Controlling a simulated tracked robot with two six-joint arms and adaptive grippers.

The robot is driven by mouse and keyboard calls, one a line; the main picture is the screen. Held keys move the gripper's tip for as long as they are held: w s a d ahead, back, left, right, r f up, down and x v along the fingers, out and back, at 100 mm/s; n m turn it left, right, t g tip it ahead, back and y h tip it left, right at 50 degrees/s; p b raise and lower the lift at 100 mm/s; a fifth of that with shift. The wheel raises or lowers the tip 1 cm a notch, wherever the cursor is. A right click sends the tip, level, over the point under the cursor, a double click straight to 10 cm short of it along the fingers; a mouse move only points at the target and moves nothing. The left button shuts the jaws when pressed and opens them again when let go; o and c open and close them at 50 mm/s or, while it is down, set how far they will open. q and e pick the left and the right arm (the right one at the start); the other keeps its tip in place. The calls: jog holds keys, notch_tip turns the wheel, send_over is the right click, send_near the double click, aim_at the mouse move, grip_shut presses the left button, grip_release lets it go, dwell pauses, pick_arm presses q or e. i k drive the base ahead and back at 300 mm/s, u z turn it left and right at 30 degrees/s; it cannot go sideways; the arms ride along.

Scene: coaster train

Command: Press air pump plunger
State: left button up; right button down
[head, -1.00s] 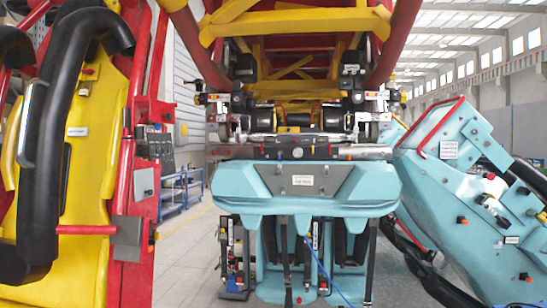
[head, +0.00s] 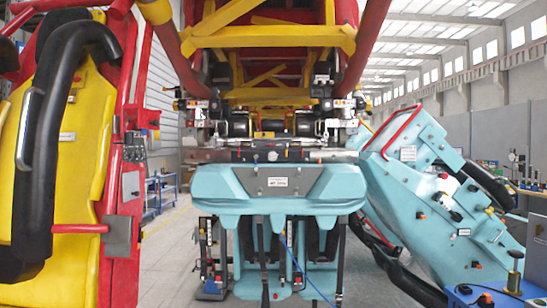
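At the lower right corner of the head view is a blue unit (head: 482,300), cut off by the frame edge. Neither of my grippers is in view, and nothing is seen touching the plunger.
A light-blue coaster car (head: 281,188) stands in the centre under a red and yellow frame. A tilted light-blue car body (head: 425,190) lies to the right, behind the blue unit. A yellow seat with a black restraint (head: 62,140) fills the left.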

aim_at(517, 254)
jog(key=z, duration=0.25)
jog(key=i, duration=0.55)
jog(key=z, duration=0.8)
jog(key=i, duration=2.4)
jog(key=u, duration=1.2)
jog(key=i, duration=0.3)
jog(key=u, duration=0.1)
